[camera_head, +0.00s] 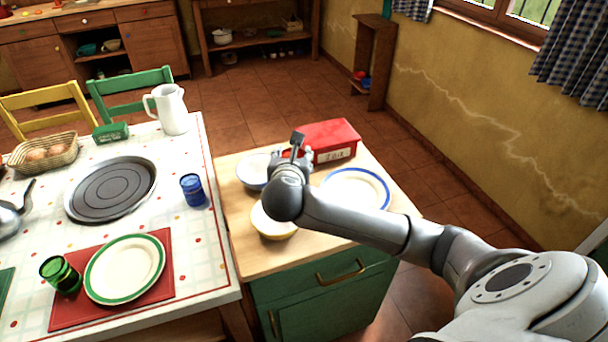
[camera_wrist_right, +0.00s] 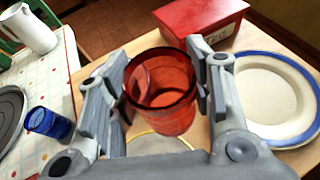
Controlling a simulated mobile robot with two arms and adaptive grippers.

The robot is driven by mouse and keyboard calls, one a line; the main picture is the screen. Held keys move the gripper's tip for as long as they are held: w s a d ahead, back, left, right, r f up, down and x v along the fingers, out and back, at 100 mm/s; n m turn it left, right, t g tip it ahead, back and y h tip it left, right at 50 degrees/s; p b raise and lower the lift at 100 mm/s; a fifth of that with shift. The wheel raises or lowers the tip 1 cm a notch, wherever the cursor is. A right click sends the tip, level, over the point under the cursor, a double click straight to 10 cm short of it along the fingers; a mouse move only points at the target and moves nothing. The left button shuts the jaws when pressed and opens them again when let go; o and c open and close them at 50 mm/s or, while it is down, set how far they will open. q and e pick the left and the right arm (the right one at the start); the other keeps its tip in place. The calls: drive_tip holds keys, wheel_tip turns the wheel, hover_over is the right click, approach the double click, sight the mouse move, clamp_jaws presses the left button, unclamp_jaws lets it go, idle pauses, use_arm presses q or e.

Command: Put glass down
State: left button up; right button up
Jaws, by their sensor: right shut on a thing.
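The red glass (camera_wrist_right: 162,105) is upright between the fingers of my right gripper (camera_wrist_right: 158,62) in the right wrist view. The gripper is shut on it. In the head view my right gripper (camera_head: 292,158) is above the wooden top of the green cabinet (camera_head: 235,215), between the bowls and the red box. My left gripper is not in view.
On the wooden top are a red box (camera_head: 330,138), a blue-rimmed plate (camera_head: 355,188), a white bowl (camera_head: 250,172) and a yellow-rimmed bowl (camera_head: 268,224). On the table at left stand a blue glass (camera_head: 193,190), a white jug (camera_head: 172,110) and a green-rimmed plate (camera_head: 125,268).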

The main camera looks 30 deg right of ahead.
drive_tip(key=d+f, duration=0.1)
drive_tip(key=f, duration=0.2)
drive_tip(key=w+d+f, duration=0.1)
drive_tip(key=f, duration=0.2)
drive_tip(key=w+d+f, duration=0.1)
drive_tip(key=d+f, duration=0.1)
drive_tip(key=shift+w+f, duration=0.15)
drive_tip(key=shift+f, duration=0.25)
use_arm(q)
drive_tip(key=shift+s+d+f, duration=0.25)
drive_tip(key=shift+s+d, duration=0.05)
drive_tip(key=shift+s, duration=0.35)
use_arm(e)
drive_tip(key=shift+f, duration=0.1)
drive_tip(key=o, duration=1.1)
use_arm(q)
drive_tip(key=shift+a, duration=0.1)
